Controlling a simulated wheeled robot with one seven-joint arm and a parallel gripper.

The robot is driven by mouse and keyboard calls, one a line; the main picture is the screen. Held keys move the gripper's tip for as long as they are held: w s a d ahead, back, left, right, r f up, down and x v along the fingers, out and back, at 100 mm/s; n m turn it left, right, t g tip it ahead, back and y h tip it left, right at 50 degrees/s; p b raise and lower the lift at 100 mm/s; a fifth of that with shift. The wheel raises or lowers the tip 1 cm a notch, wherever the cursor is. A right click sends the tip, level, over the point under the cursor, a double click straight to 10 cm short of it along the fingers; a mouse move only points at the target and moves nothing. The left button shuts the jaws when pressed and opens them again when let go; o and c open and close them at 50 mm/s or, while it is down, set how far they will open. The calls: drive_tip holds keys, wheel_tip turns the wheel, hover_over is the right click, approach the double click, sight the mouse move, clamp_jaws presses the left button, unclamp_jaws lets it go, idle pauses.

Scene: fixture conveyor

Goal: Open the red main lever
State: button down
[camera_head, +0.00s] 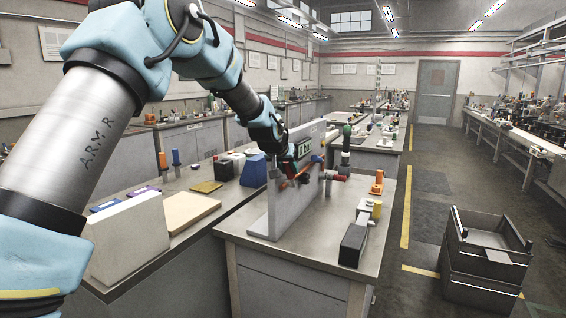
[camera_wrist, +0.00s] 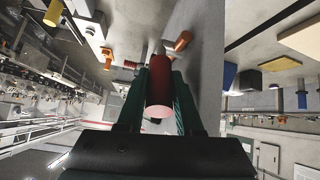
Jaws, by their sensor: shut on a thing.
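The red main lever (camera_wrist: 160,78) shows in the wrist view as a red cylinder with a pale pinkish end, lying between my two dark green fingers. My gripper (camera_wrist: 160,95) is shut on it. In the head view my gripper (camera_head: 280,181) is at the upright grey panel (camera_head: 272,212), beside the red and blue parts mounted there. The lever's red (camera_head: 303,171) shows only in part there, and my gripper and arm cover some of it. Its exact angle is hard to tell.
The panel stands on a grey workbench (camera_head: 300,255). A black and silver fixture (camera_head: 353,243), an orange part (camera_head: 377,183) and a green-topped post (camera_head: 346,145) stand to its right. A blue bin (camera_head: 254,170) is on the left bench. Dark crates (camera_head: 485,255) sit on the floor at right.

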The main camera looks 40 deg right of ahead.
drive_tip(key=shift+w+d+r+y+p, duration=0.1)
drive_tip(key=shift+d+r+y+p, duration=0.1)
drive_tip(key=shift+y+p, duration=0.2)
drive_tip(key=c, duration=0.8)
unclamp_jaws()
drive_tip(key=shift+c, duration=0.2)
drive_tip(key=b+v, duration=0.4)
drive_tip(key=v, duration=0.6)
drive_tip(key=shift+a+r, duration=0.25)
drive_tip(key=shift+r, duration=0.05)
